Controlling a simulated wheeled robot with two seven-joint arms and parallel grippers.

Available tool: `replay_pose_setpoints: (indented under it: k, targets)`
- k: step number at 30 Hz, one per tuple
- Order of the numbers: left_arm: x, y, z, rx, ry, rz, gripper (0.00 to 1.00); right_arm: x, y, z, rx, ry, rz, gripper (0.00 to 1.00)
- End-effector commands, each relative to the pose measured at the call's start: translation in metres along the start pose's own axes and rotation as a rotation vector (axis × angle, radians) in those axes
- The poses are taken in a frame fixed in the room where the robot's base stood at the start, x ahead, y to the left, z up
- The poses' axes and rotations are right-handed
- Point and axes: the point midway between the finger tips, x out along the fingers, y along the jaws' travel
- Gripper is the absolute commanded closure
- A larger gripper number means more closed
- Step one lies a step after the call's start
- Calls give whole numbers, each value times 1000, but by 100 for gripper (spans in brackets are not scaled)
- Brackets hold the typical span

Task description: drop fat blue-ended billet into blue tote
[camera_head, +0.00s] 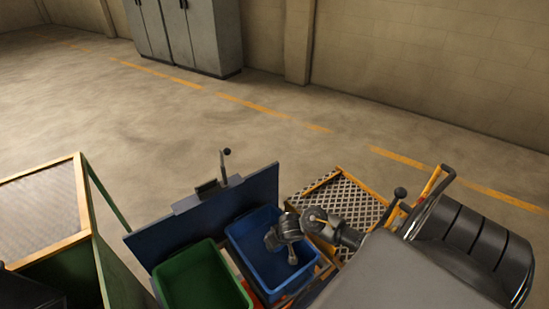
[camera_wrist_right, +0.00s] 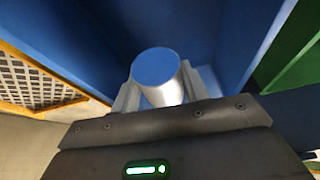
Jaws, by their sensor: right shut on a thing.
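The blue tote (camera_head: 252,252) stands at the bottom centre of the head view, right of the green tote. My right gripper (camera_head: 291,256) is above the blue tote's opening. In the right wrist view, my right gripper (camera_wrist_right: 155,92) is shut on a fat silver billet (camera_wrist_right: 165,92) with a blue end, one finger on each side. The blue end faces the camera, and blue surfaces lie behind it. In the head view I cannot make out the billet. My left gripper is not in view.
The green tote (camera_head: 195,277) adjoins the blue one; its edge also shows in the right wrist view (camera_wrist_right: 293,62). A blue panel (camera_head: 262,190) with a lever stands behind the totes. An orange-framed grate (camera_head: 340,198) is to the right. The floor beyond is clear.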

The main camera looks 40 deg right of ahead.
Motion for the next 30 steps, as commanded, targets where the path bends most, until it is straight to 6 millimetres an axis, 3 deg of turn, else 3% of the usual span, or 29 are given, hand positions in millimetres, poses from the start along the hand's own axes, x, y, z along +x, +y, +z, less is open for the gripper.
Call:
replay_pose_setpoints:
  k: [10, 11, 16, 25, 30]
  targets:
    - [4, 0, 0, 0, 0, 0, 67, 2, 0, -1, 1, 5, -1, 100]
    - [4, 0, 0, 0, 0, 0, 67, 2, 0, -1, 1, 5, -1, 53]
    - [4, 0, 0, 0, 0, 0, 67, 2, 0, 0, 1, 4, -1, 30]
    - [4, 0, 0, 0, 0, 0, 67, 2, 0, 2, -1, -2, 0, 30]
    - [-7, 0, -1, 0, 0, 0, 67, -20, -1, 0, 0, 1, -2, 30]
